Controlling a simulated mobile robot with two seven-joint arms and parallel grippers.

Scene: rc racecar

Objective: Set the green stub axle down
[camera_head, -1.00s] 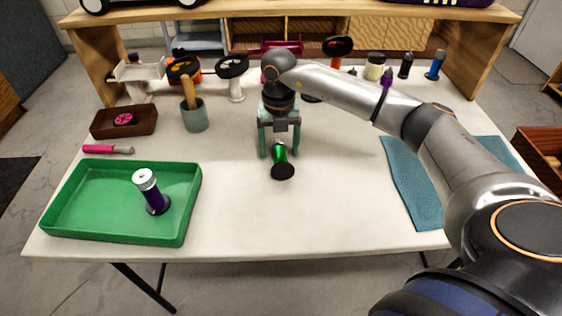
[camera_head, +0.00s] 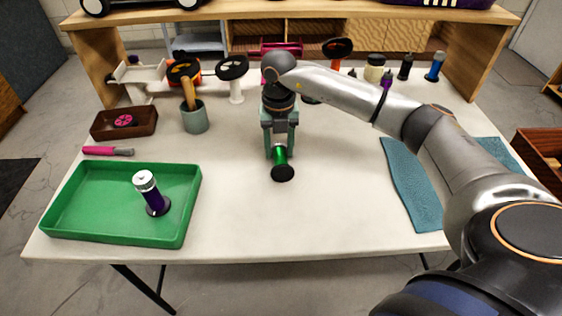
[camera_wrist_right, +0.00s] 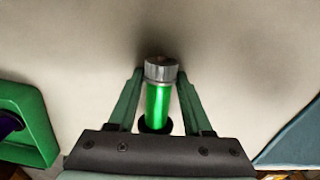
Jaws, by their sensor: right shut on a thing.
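The green stub axle (camera_head: 279,158) is at the middle of the table, between the fingers of my right gripper (camera_head: 279,148). Its black round end faces the table's front edge. In the wrist view the axle (camera_wrist_right: 158,104) shows a silver cap, a green body and a dark disc partly hidden behind the gripper's dark body. The green fingers of the right gripper (camera_wrist_right: 160,88) stand on both sides of it, shut on it. The axle is close to the white table; I cannot tell whether it touches. My left gripper is not in view.
A green tray (camera_head: 62,198) at left holds a purple and silver part (camera_head: 150,190). A grey cup (camera_head: 195,117) with a wooden-handled tool and a brown box (camera_head: 105,131) stand behind. A blue mat (camera_head: 412,190) lies at right. The table front centre is clear.

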